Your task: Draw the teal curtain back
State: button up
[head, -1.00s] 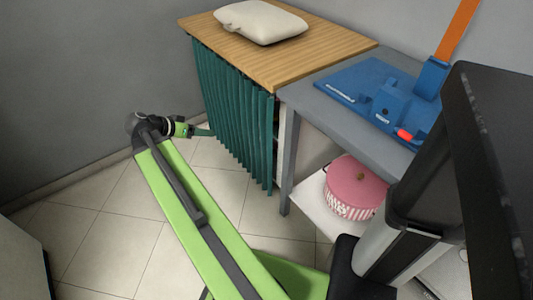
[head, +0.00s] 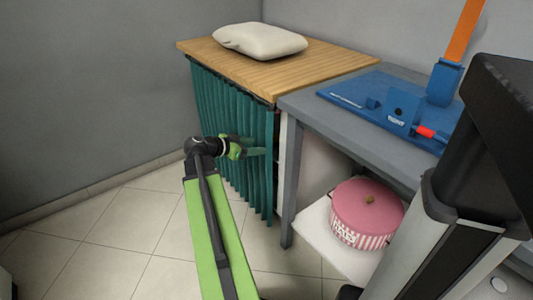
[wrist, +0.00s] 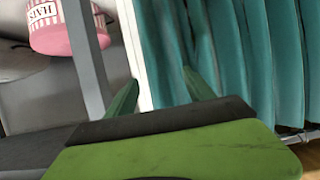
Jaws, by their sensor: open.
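The teal curtain (head: 230,105) hangs in folds below the front edge of a wooden-topped cabinet (head: 270,70) and covers most of its front. Its right edge is beside a narrow gap at the table leg. My gripper (head: 258,151) is in front of the curtain's right part, its green fingers pointing right. In the wrist view, my gripper (wrist: 163,86) is open, with two teal-green fingertips apart. The curtain's edge folds (wrist: 165,50) and a white upright strip (wrist: 133,45) show between and beyond them. I cannot tell whether a finger touches the cloth.
A grey table (head: 292,170) adjoins the cabinet on the right, with a blue tool (head: 400,108) on top. A pink round box (head: 367,212) sits on its lower shelf. A cream pillow (head: 260,41) lies on the cabinet. The tiled floor (head: 125,225) at left is clear.

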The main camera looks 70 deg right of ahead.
aim_at(268, 145)
jog(key=b+x, duration=0.2)
jog(key=x, duration=0.5)
jog(key=shift+s+d+f, duration=0.1)
jog(key=shift+d+f, duration=0.05)
jog(key=shift+d, duration=0.1)
grip_shut()
